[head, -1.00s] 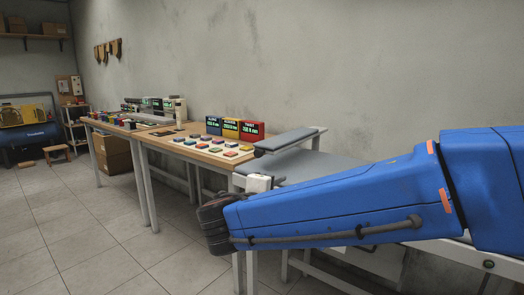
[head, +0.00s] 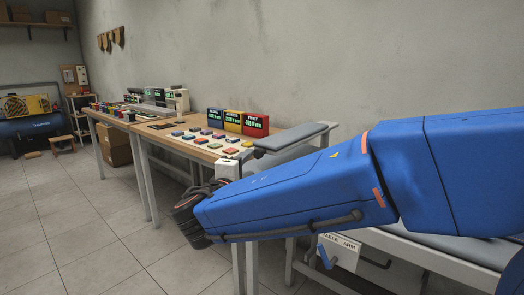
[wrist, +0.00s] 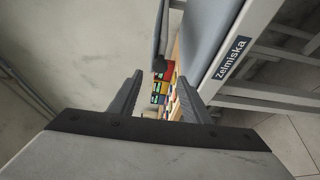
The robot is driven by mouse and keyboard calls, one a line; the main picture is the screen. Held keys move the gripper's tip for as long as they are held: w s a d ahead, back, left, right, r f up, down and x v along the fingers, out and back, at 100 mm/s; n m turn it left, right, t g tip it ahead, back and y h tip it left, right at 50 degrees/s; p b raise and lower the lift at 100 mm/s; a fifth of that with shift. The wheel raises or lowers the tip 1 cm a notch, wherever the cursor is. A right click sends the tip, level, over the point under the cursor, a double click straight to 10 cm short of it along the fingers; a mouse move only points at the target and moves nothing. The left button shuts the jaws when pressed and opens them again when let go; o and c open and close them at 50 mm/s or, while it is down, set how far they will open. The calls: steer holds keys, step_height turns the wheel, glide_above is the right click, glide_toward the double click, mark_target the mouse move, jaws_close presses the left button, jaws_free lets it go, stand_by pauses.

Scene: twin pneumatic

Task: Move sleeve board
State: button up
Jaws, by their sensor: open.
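The sleeve board is a narrow grey padded board (head: 291,137) in the head view, above the left end of the larger grey ironing table. Its lower support is partly hidden by my blue arm. In the wrist view a narrow dark-grey strip (wrist: 161,28) beside the table's pad is probably the same board, seen from its edge. My gripper (wrist: 158,90) is open, with nothing between its two dark fingers. The strip lies beyond the fingertips, apart from them. In the head view my arm reaches left, in front of the table; the fingers cannot be made out there.
The ironing table's grey pad (wrist: 207,25) and pale frame with a "Zelmiska" label are close on the right in the wrist view. A wooden bench (head: 185,148) with coloured blocks and three displays (head: 238,122) stands left of the table. A "TABLE ARM" sign (head: 342,250) hangs below.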

mark_target(261, 147)
steer(key=x, duration=1.4)
jaws_close()
steer(key=shift+d, duration=0.1)
